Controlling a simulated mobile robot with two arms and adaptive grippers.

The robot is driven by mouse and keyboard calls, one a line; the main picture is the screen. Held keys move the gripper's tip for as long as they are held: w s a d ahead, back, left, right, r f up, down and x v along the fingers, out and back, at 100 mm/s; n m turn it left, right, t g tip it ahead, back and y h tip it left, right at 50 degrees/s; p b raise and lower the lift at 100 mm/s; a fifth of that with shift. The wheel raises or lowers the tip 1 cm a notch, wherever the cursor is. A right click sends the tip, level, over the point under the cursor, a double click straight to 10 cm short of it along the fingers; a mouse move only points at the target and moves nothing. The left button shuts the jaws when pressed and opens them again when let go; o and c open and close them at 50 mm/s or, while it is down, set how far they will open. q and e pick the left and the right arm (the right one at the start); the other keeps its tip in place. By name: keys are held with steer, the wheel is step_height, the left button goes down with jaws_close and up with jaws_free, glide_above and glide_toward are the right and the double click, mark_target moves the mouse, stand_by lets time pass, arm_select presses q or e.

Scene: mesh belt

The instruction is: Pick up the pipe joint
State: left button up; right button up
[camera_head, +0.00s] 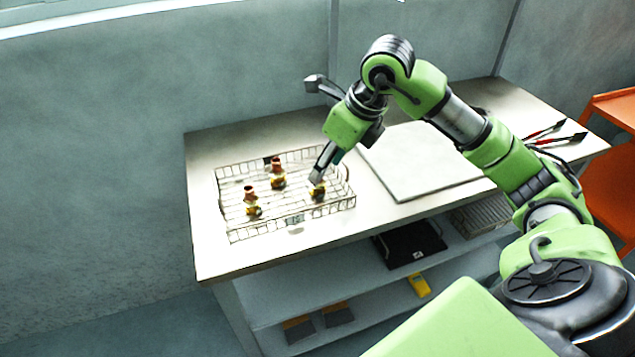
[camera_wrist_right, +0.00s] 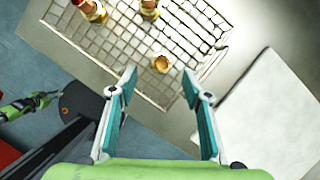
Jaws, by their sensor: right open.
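Three brass and copper-coloured pipe joints sit in a wire mesh basket (camera_head: 240,236) on the table. One pipe joint (camera_head: 251,207) is at the left, one (camera_head: 277,175) at the back, and one (camera_head: 318,193) at the right, partly hidden by my right gripper (camera_head: 318,176). In the right wrist view, my right gripper (camera_wrist_right: 159,80) is open and empty, its fingers apart. The right pipe joint (camera_wrist_right: 162,63) shows just beyond and between the fingertips. The other joints are at the top edge. A small green and dark part at the left edge looks like my left gripper (camera_wrist_right: 45,98); its jaws are unclear.
A pale flat board (camera_head: 415,165) lies right of the basket. Red-handled tools (camera_head: 550,135) lie at the table's right end. Shelves below hold a black tray (camera_head: 410,245) and a yellow item (camera_head: 419,285).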

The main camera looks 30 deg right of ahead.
mark_target(322, 186)
steer(key=shift+w+a+f, duration=0.1)
steer(key=shift+w+f, duration=0.15)
steer(key=shift+f, duration=0.25)
steer(key=shift+w+f, duration=0.15)
steer(key=shift+f, duration=0.05)
steer(key=shift+p+x, duration=0.5)
steer(key=shift+x, duration=0.3)
steer(key=x, duration=0.2)
steer(key=shift+w+f, duration=0.1)
steer(key=shift+f, duration=0.2)
steer(key=shift+w+f+p, duration=0.2)
steer(key=shift+f+p, duration=0.1)
steer(key=shift+f, duration=0.15)
arm_select(q)
steer(key=shift+w+d+r, duration=0.1)
steer(key=shift+w+r, duration=0.7)
steer(key=shift+w, duration=0.15)
arm_select(e)
steer(key=shift+r, duration=0.1)
jaws_close()
